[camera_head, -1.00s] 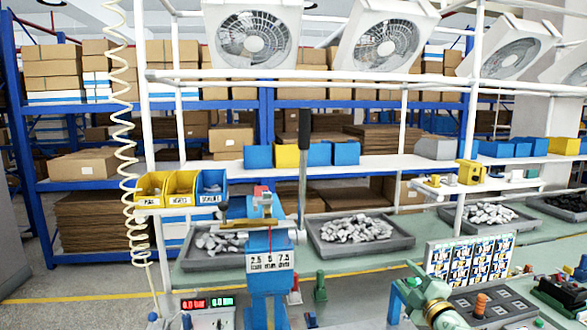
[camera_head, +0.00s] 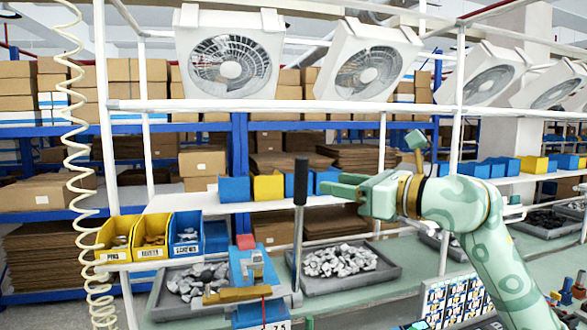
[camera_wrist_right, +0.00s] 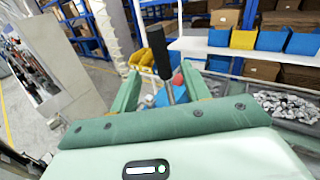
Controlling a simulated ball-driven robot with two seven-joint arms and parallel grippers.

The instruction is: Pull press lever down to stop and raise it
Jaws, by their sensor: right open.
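The press lever has a black grip (camera_head: 301,181) on a metal shaft (camera_head: 298,235) and stands upright at the right side of the blue press (camera_head: 249,268). My right gripper (camera_head: 326,184) is open at grip height, with its fingertips just right of the grip in the head view. In the right wrist view the black grip (camera_wrist_right: 158,50) shows ahead of and between the spread fingers (camera_wrist_right: 160,84). No contact with the lever is visible. The lower press is cut off by the frame's bottom edge. My left gripper is out of view.
Yellow and blue bins (camera_head: 154,236) stand on a shelf at left. White rack posts (camera_head: 453,150) and a shelf (camera_head: 225,206) frame the bench. A coiled hose (camera_head: 75,160) hangs at left.

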